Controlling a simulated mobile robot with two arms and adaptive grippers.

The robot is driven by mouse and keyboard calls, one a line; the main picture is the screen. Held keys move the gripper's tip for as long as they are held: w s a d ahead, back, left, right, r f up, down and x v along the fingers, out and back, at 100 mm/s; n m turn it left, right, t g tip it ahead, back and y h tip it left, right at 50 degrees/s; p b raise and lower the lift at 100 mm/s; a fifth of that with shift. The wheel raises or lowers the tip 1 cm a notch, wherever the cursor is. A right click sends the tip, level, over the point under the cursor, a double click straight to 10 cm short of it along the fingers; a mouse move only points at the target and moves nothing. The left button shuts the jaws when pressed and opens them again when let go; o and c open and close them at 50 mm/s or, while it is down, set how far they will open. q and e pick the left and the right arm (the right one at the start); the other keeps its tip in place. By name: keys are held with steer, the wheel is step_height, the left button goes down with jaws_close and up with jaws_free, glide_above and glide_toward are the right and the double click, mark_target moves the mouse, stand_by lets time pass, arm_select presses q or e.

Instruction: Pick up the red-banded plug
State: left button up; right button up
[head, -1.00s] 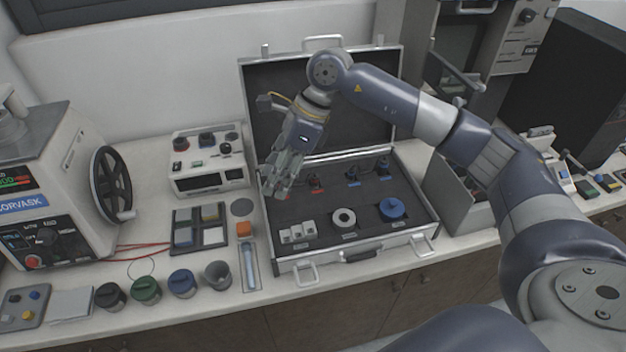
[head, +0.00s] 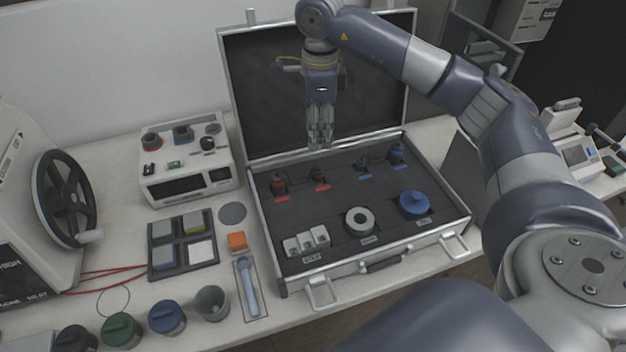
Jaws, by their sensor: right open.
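Two small dark plugs with red parts, one at the left (head: 279,184) and one just right of it (head: 318,175), stand in the foam of an open case (head: 292,271), each with a red label in front. I cannot tell which one carries the red band. My right gripper (head: 320,144) points down above and behind these plugs, nearer the right one in the picture, with visible space between its fingertips and the plugs. It is open and holds nothing. My left gripper is out of view.
Two blue plugs (head: 397,155) stand to the right in the case. A grey ring (head: 359,220), a blue disc (head: 414,204) and white blocks (head: 306,241) lie in front. The raised lid (head: 265,95) stands behind my gripper. A control box (head: 186,165) is to the left.

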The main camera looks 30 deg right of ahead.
steer(key=p, duration=0.1)
glide_above(319, 170)
step_height(319, 170, down, 6)
steer(key=shift+w+r, duration=0.15)
steer(key=f+p, duration=0.2)
steer(key=f, duration=0.2)
steer(key=shift+s, duration=0.2)
steer(key=shift+f, duration=0.7)
jaws_close()
